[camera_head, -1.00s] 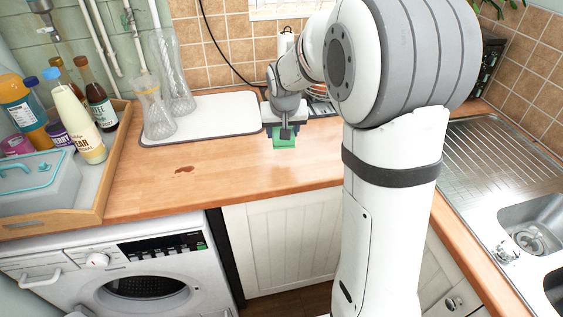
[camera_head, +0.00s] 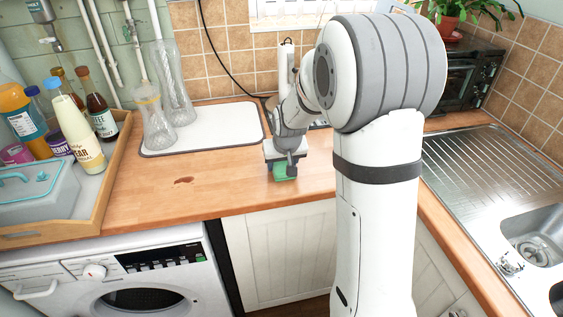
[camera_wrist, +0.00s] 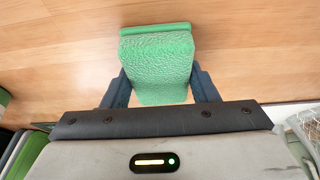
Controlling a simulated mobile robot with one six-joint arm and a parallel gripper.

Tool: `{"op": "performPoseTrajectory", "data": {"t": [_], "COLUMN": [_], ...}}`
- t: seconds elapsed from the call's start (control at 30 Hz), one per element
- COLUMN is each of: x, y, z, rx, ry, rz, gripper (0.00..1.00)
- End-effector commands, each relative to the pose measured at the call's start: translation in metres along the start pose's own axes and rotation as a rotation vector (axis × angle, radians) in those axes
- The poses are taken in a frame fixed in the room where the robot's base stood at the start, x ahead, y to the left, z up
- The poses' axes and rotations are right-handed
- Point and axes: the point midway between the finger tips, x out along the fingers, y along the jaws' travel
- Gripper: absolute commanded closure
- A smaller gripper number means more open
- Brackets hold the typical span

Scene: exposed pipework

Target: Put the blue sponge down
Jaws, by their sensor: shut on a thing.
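The sponge in my gripper looks green, not blue. In the head view the sponge (camera_head: 285,173) is low over the wooden counter (camera_head: 238,188), near its front edge; I cannot tell whether it touches the wood. My gripper (camera_head: 284,163) points down and is shut on it. In the wrist view the sponge (camera_wrist: 158,66) is held between the two dark fingers of my gripper (camera_wrist: 160,86), with the wood grain behind it. No blue sponge shows in either view.
A white board (camera_head: 215,128) with two glass vases stands behind left. A wooden tray (camera_head: 104,190) with bottles and a light blue box is at the left. A small brown stain (camera_head: 183,181) marks the counter. The sink (camera_head: 535,235) lies right. Counter left of my gripper is mostly clear.

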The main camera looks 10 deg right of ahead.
Motion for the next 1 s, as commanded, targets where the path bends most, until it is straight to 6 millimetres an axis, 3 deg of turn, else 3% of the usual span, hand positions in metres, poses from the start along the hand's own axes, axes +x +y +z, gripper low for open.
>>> {"op": "performPoseTrajectory", "data": {"t": [0.3,0.33,0.57,0.87,1.0], "x": [0.004,0.003,0.002,0.0,-0.014], "y": [0.001,0.001,0.001,0.001,0.001], "z": [0.002,0.001,0.001,0.0,-0.001], "rx": [0.001,0.001,0.001,0.002,0.002], "ry": [0.001,0.001,0.0,0.0,0.002], "rz": [0.0,0.0,0.001,0.001,0.001], "gripper": [0.71,0.44,0.25,0.25,0.25]}}
